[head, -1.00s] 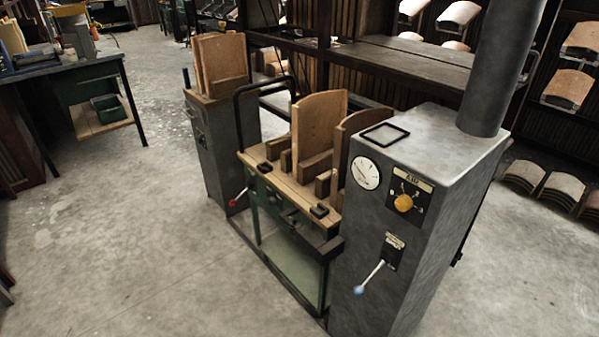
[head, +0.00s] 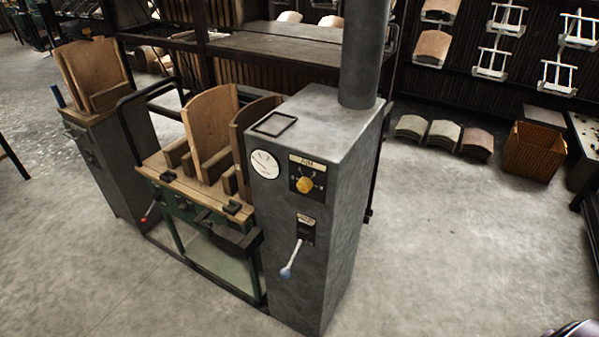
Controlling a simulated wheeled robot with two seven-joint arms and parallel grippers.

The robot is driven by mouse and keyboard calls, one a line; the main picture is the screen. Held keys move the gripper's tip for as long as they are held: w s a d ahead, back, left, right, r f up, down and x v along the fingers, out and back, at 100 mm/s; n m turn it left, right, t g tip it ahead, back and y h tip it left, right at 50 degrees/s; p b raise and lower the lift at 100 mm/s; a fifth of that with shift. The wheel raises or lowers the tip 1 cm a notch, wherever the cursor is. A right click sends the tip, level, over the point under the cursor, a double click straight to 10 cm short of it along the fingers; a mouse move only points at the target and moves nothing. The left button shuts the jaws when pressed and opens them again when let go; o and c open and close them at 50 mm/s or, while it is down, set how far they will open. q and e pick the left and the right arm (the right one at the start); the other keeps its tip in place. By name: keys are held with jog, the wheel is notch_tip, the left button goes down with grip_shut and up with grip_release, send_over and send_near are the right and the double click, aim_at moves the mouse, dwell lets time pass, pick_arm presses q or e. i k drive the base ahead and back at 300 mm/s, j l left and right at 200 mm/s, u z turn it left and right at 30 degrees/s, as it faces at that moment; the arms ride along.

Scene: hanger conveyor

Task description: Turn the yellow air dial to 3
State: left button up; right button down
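The yellow air dial (head: 305,184) sits on a black plate on the front of the tall grey metal cabinet (head: 318,258). A label is above the dial, and small marks surround it. The numbers and the dial's setting are too small to read surely. A round white gauge (head: 265,164) is to its left. Neither of my grippers shows in view.
A green-framed press bench with curved wooden boards (head: 213,127) stands left of the cabinet, beside a second grey cabinet (head: 112,160). Curved panels (head: 443,137) and an orange crate (head: 534,152) lie at right. The floor (head: 440,245) right of the cabinet is clear.

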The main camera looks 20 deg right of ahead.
aim_at(304, 185)
jog(key=z, duration=0.6)
jog(key=i+j+z, duration=0.15)
jog(key=j+z, duration=0.2)
jog(key=i+j+z, duration=0.1)
jog(key=j+z, duration=0.65)
jog(key=j, duration=0.2)
